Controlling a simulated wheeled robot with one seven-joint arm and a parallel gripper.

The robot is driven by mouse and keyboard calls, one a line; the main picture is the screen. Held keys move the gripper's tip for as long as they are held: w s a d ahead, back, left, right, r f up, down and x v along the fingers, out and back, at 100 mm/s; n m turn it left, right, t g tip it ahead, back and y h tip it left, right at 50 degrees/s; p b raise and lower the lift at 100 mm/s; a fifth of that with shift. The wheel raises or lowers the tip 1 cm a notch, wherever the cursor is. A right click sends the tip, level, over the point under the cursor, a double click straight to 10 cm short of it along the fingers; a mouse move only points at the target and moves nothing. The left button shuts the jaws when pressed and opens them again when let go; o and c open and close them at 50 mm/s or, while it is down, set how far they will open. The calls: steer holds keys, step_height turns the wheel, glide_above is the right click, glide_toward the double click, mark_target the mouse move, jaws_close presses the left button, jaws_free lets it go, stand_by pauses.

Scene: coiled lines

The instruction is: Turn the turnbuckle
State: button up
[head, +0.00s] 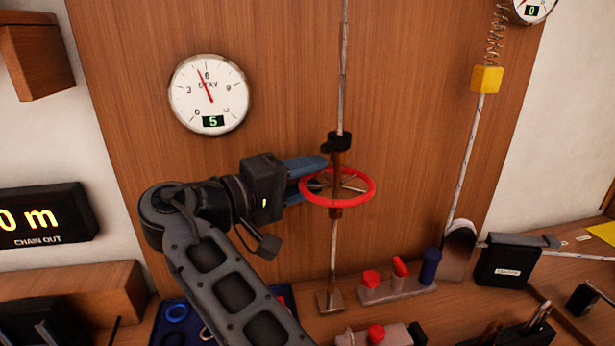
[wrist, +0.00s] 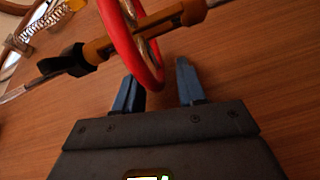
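The turnbuckle (head: 335,200) hangs upright on a stay line in front of the wood panel, with a brown body and a red ring handwheel (head: 371,193) around it. My gripper (head: 309,177) is at the left side of the handwheel, coming in from the left. A black clamp (head: 335,141) sits on the line above the turnbuckle.
A round stay gauge (head: 208,95) reads 5 at upper left. A "chain out" display (head: 43,219) shows at left. A bench below holds red knobs (head: 376,333), a dark blue cylinder (head: 430,266) and a black box (head: 508,260). A yellow block (head: 487,79) hangs from a spring at right.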

steer(key=b+v, duration=0.1)
steer(key=v, duration=0.6)
steer(key=shift+s+a+b, duration=0.25)
steer(key=shift+a+b, duration=0.1)
